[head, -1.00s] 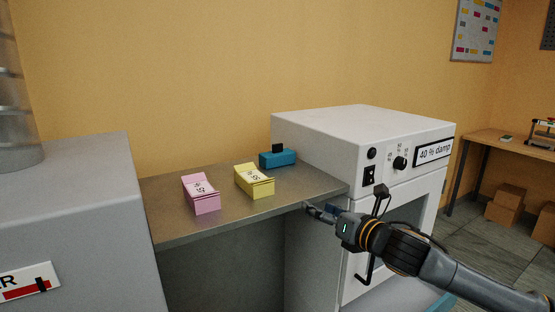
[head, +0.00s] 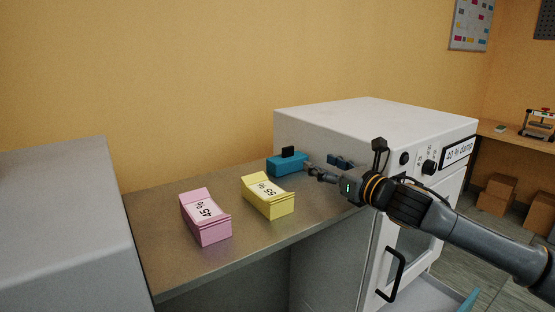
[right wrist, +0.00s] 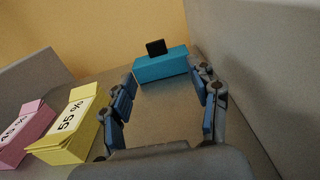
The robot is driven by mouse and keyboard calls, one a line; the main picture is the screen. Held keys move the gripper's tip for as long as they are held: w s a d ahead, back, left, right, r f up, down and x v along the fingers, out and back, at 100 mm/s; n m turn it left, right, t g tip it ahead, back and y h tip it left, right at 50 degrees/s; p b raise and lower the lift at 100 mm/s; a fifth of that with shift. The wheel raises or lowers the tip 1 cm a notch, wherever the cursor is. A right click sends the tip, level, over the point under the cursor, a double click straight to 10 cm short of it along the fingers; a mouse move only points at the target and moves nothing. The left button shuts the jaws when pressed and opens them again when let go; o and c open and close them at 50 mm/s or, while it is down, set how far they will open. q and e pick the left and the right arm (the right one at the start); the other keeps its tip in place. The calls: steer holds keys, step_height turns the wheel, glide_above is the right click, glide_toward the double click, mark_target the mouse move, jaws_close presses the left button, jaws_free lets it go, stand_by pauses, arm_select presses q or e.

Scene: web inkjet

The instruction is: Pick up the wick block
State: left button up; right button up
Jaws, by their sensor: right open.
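The wick block appears to be the blue block (head: 287,165) with a black tab on top, at the back of the metal shelf against the white cabinet. My right gripper (head: 324,167) is open, just to the right of the block in the head view. In the right wrist view the blue block (right wrist: 161,68) lies ahead of the open fingers (right wrist: 166,98), roughly between them and a little beyond their tips. Nothing is held. My left gripper is not in view.
A yellow block (head: 268,196) marked 55 and a pink block (head: 205,217) stand on the shelf (head: 170,260) left of the blue block. The white cabinet (head: 350,125) closes off the right side. A grey cabinet (head: 60,215) stands at the left.

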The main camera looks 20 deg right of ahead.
mark_target(289, 150)
steer(key=p+x, duration=0.1)
steer(key=x, duration=0.6)
steer(key=shift+w+a+r+p, duration=0.1)
steer(key=shift+w+a+p, duration=0.1)
steer(key=shift+p, duration=0.15)
steer(key=shift+w, duration=0.25)
steer(key=shift+w+a, duration=0.15)
steer(key=x, duration=0.2)
steer(key=p+x, duration=0.1)
steer(key=x, duration=0.1)
steer(key=shift+a+p, duration=0.3)
steer(key=shift+w+a+f, duration=0.1)
steer(key=shift+w+f, duration=0.15)
steer(key=shift+w, duration=0.1)
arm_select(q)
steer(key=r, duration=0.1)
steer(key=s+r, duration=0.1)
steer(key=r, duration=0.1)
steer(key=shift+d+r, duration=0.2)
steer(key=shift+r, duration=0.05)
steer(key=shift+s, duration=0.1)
arm_select(e)
steer(key=shift+s, duration=0.1)
steer(key=shift+c, duration=1.3)
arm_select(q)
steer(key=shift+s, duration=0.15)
arm_select(e)
jaws_close()
